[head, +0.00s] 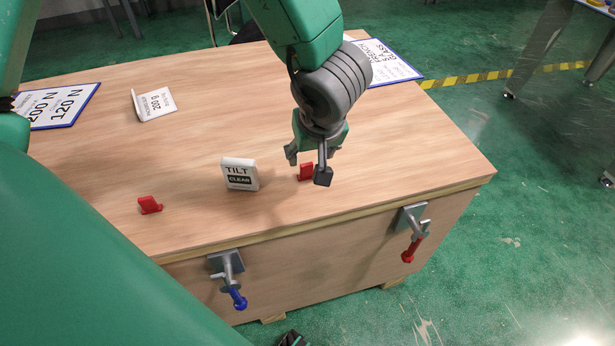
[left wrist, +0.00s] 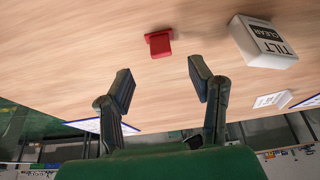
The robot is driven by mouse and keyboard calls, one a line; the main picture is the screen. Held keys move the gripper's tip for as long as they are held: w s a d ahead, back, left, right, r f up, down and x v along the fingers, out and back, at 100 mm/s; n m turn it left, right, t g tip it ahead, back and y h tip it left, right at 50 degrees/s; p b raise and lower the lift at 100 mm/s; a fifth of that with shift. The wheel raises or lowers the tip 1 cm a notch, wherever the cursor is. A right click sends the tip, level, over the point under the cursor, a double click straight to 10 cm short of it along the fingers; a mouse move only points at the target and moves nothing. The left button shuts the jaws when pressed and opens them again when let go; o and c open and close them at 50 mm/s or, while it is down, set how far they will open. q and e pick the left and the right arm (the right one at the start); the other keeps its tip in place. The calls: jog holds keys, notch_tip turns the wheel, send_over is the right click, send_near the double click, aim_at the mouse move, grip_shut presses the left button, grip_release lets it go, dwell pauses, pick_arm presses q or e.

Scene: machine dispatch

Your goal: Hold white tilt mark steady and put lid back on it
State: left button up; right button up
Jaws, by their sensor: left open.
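The white tilt mark (head: 239,174), a small block labelled TILT and CLEAR, stands on the crate top near its front edge; it also shows at the upper right of the left wrist view (left wrist: 263,42). My left gripper (head: 308,164) is open, fingers down, to the right of the tilt mark and apart from it. A small red piece (head: 305,172) is just by its fingers in the head view. A red piece (left wrist: 159,42) lies ahead of the open, empty fingers in the left wrist view. I cannot tell which thing is the lid.
Another red piece (head: 150,204) lies left of the tilt mark. A folded white card (head: 154,103) and blue-edged signs (head: 58,105) are farther back on the wooden crate (head: 215,95). Blue (head: 236,298) and red (head: 411,248) handled clamps are on its front side.

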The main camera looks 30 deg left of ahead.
aim_at(307, 164)
pick_arm(q)
jog(key=shift+x, duration=0.75)
jog(key=b+x, duration=0.4)
jog(key=x, duration=0.1)
jog(key=shift+w+a+f, duration=0.15)
jog(key=shift+a, duration=0.05)
jog(key=c, duration=0.8)
